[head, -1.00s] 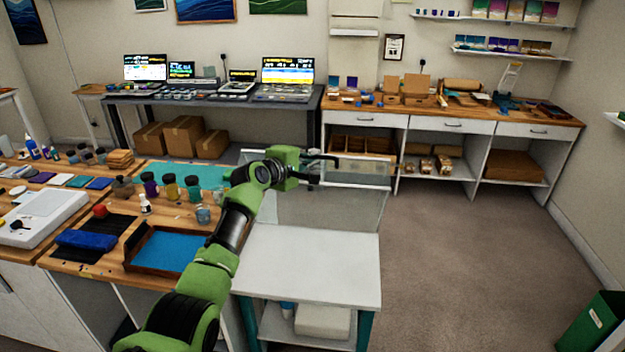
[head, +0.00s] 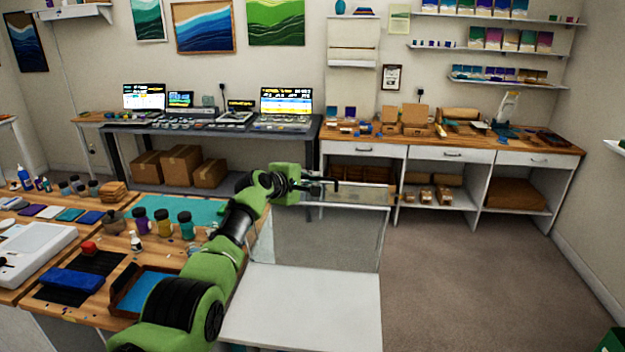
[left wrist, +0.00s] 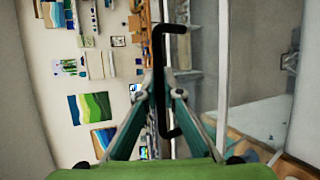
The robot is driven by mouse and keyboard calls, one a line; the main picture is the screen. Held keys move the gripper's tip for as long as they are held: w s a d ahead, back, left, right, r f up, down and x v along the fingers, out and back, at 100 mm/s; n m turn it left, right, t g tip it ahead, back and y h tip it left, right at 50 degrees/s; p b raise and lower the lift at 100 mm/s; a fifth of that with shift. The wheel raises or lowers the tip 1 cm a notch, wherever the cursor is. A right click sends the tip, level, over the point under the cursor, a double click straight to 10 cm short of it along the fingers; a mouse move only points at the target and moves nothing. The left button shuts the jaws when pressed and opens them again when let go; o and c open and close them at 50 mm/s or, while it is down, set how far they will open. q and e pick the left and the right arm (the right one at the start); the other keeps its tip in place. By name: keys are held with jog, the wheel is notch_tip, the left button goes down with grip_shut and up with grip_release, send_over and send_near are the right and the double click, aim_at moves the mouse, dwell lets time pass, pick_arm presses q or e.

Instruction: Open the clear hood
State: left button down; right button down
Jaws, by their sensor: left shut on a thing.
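The clear hood (head: 320,238) stands raised at the back of a white cart top (head: 300,308) in the head view, with its see-through panel steep above the surface. My left gripper (head: 322,187) is at the hood's upper edge, shut on its black handle (head: 337,185). In the left wrist view, the fingers (left wrist: 160,92) close around the middle of the dark handle bar (left wrist: 158,60), and part of the clear panel (left wrist: 205,70) shows beside it. My right gripper is not in view.
A drawer bench (head: 450,155) is behind the hood. Grey floor (head: 470,270) on the right is clear.

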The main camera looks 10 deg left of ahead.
pick_arm(q)
jog(key=c, duration=2.2)
grip_release()
jog(key=shift+o, duration=0.2)
jog(key=shift+s, duration=0.1)
jog(key=shift+v, duration=0.85)
jog(key=v, duration=1)
